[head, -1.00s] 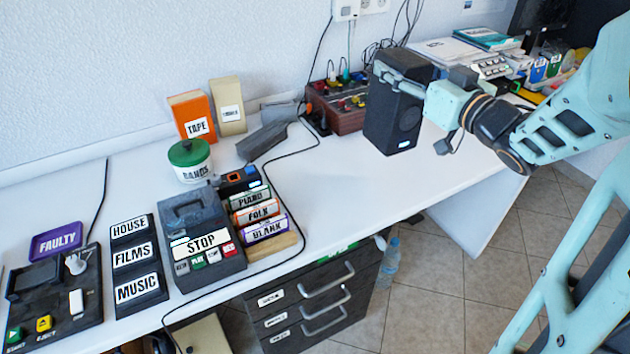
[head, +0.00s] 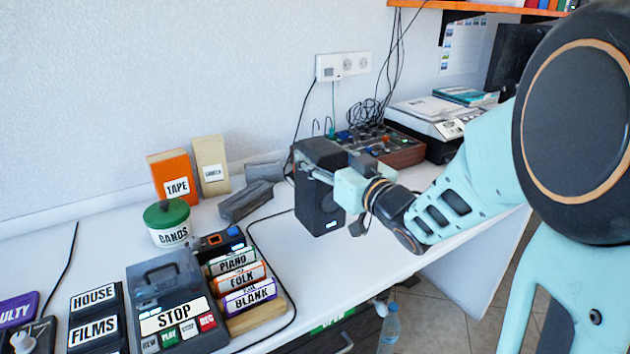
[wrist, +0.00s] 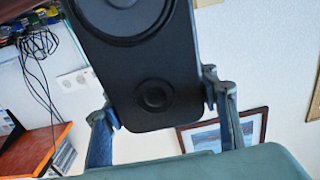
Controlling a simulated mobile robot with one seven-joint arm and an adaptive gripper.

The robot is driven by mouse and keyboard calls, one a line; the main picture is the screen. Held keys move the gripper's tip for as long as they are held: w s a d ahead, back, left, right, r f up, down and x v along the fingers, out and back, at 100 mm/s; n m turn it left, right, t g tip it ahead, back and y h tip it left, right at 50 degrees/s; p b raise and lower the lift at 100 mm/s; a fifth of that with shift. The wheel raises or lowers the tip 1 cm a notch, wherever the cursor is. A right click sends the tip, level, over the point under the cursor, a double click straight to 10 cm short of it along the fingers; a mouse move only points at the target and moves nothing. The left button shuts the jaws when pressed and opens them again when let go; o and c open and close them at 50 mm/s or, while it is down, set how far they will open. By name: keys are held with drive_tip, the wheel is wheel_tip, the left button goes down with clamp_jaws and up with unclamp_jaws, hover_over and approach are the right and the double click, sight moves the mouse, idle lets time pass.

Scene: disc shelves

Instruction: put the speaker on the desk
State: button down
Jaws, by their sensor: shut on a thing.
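The speaker (head: 318,207) is a black box, held upright over the white desk (head: 372,262) in the head view. My gripper (head: 325,172) is shut on it near its upper part, coming from the right. In the wrist view the speaker (wrist: 152,75) fills the upper middle, with its round cones facing the camera. The two fingers of my gripper (wrist: 160,105) press on its sides. Whether the speaker's base touches the desk cannot be told.
A mixer box (head: 395,150) with knobs stands behind the speaker, and a grey block (head: 247,200) lies to its left. A cassette recorder (head: 165,285) and labelled tapes (head: 240,280) are at the front left. The desk right of the speaker is partly clear.

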drive_tip(key=shift+a+f, duration=0.6)
drive_tip(key=shift+f, duration=0.05)
drive_tip(key=shift+w+a+f+b, duration=0.15)
drive_tip(key=shift+f+b, duration=0.65)
drive_tip(key=shift+f, duration=0.95)
drive_tip(key=c, duration=0.8)
unclamp_jaws()
drive_tip(key=shift+f, duration=0.1)
